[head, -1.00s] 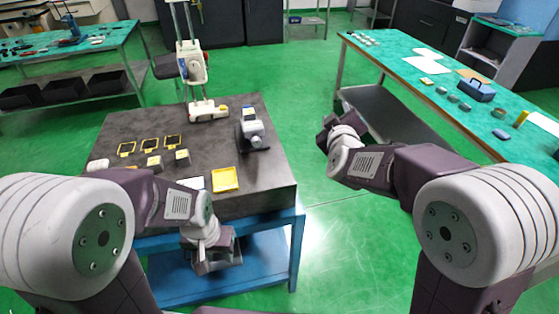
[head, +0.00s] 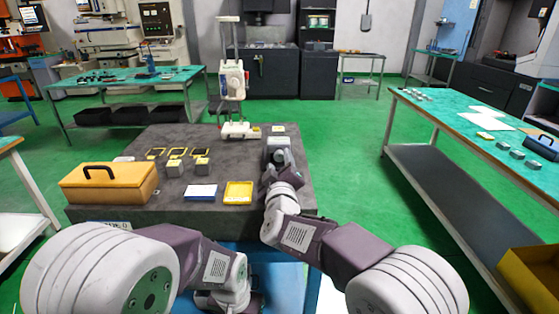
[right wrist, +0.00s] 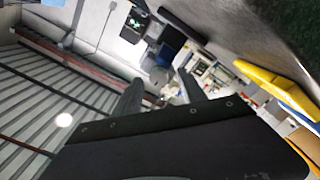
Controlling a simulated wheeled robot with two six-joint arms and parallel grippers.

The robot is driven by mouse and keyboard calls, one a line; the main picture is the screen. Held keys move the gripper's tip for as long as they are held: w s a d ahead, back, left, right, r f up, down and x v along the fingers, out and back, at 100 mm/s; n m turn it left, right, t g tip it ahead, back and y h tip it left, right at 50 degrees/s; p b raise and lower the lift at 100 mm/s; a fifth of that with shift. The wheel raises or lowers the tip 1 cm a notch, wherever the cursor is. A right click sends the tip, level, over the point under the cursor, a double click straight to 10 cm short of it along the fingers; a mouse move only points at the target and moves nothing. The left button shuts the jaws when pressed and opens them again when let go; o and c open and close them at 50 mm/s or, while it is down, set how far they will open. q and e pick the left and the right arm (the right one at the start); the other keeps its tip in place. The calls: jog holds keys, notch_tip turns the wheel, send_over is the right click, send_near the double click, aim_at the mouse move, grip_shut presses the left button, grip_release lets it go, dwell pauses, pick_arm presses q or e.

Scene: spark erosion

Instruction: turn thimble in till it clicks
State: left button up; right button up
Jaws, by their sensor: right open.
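The stone table (head: 225,165) also holds a yellow case (head: 108,183), a yellow tray (head: 238,192), a blue-white card (head: 201,192), several small yellow-topped blocks and a tall white stand (head: 232,80). A green-topped bench (head: 450,125) stands at right, with clear floor between.

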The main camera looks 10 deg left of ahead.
aim_at(280, 159)
jog(key=shift+x, duration=1.55)
jog(key=shift+d, duration=0.1)
grip_shut()
